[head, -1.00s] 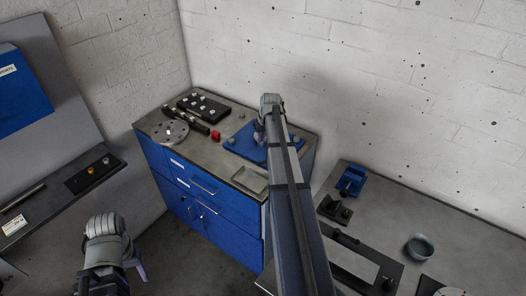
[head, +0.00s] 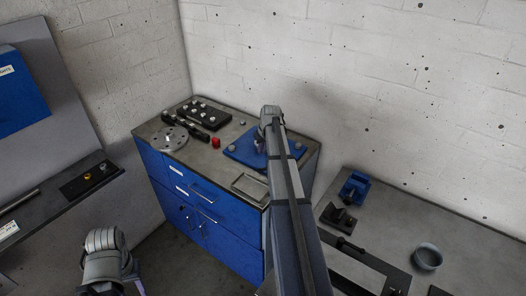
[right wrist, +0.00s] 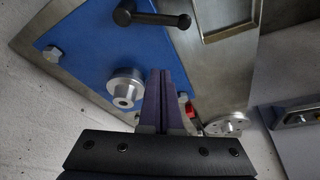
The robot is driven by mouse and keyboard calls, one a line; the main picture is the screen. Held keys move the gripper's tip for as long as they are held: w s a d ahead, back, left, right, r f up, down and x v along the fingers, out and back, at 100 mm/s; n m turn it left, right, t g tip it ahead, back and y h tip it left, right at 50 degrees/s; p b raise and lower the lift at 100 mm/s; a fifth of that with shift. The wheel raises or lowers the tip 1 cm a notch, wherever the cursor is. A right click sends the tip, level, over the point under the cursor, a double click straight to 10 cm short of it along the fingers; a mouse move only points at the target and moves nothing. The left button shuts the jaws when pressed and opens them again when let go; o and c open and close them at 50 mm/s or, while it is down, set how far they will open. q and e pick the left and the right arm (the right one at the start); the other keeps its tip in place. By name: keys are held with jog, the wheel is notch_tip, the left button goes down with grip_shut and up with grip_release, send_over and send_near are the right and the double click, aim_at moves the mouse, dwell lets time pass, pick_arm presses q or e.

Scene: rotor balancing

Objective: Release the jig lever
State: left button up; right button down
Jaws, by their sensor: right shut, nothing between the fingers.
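The jig is a blue plate (head: 236,152) on top of the blue cabinet, partly hidden behind my right arm in the head view. In the right wrist view the blue plate (right wrist: 88,58) carries a silver round hub (right wrist: 125,88) and bolt heads. A black lever (right wrist: 150,16) with a knobbed end lies across the plate's upper part. My right gripper (right wrist: 166,74) is shut and empty, its fingertips over the plate, between the hub and the red piece, short of the lever in the picture. My left gripper (head: 138,272) shows only partly at lower left, away from the jig.
On the cabinet top are a slotted metal disc (head: 169,139), a black block with pegs (head: 203,113), a red piece (head: 215,142) and a shallow tray (head: 250,187). A right-hand bench holds a blue fixture (head: 354,187) and a bowl (head: 428,257). A wall stands close behind.

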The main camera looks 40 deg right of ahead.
aim_at(266, 169)
jog(key=b+x, duration=0.4)
jog(key=x, duration=0.2)
jog(key=shift+b, duration=0.3)
jog(key=s, duration=0.1)
jog(key=s+a, duration=0.1)
jog(key=s, duration=0.1)
jog(key=shift+s+a, duration=0.1)
jog(key=shift+s, duration=0.45)
jog(key=shift+s+a+n+y, duration=0.1)
jog(key=shift+s+n+y, duration=0.35)
jog(key=shift+n, duration=0.55)
jog(key=shift+s+a+n+y, duration=0.1)
jog(key=shift+s+n+y, duration=0.25)
jog(key=shift+n, duration=0.45)
jog(key=s+n, duration=0.1)
jog(key=n+y, duration=0.1)
jog(key=n, duration=0.1)
jog(key=s+n, duration=0.1)
jog(key=n, duration=0.1)
jog(key=shift+s, duration=0.3)
jog(key=n, duration=0.1)
jog(key=s+d+n+g+y, duration=0.1)
jog(key=n, duration=0.1)
jog(key=shift+s+n, duration=0.3)
jog(key=shift+s, duration=0.05)
jog(key=shift+s+d, duration=0.5)
